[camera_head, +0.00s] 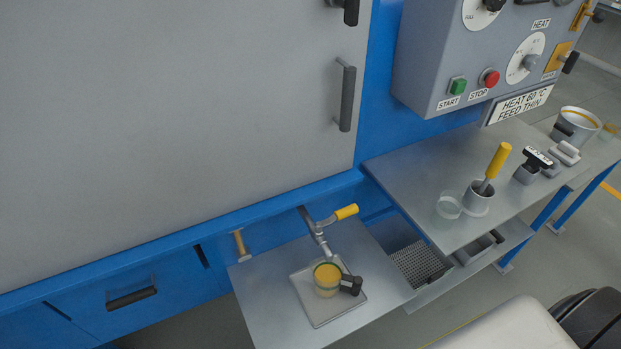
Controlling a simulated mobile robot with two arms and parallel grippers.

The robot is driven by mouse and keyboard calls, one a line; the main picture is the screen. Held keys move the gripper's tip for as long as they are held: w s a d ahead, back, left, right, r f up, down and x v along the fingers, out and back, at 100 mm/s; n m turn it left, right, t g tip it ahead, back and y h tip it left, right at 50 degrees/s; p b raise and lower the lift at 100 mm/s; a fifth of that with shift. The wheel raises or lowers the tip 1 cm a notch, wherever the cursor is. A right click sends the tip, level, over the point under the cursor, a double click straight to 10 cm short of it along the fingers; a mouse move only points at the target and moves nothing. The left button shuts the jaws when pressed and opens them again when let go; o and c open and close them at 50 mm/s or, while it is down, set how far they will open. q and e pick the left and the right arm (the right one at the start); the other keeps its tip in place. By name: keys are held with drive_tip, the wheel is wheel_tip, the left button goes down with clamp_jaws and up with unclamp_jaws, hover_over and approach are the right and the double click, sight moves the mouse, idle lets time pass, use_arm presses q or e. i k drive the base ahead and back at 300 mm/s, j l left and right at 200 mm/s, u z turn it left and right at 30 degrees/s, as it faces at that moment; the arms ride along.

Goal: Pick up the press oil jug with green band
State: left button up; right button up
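The press oil jug (327,280) stands upright on a small metal tray (319,312) on the low metal shelf. It is a clear vessel with yellow oil inside and a greenish band near its rim. Its black handle (351,285) points to the right. The tap with a yellow lever (346,212) comes out of the blue machine just behind and above the jug. Neither of my grippers shows in this view.
A higher metal table (415,172) at the right holds a clear beaker (447,209), a grey cup (480,196) with a yellow-handled tool, and a white bucket (577,124). A control box (430,65) overhangs it. The low shelf (265,290) has bare space left of the tray.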

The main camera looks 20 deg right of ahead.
sight(328, 278)
drive_tip(key=z, duration=2.4)
drive_tip(key=j+u, duration=0.2)
drive_tip(key=u, duration=0.15)
drive_tip(key=k+j+u, duration=0.1)
drive_tip(key=u, duration=0.25)
drive_tip(key=j+u, duration=0.35)
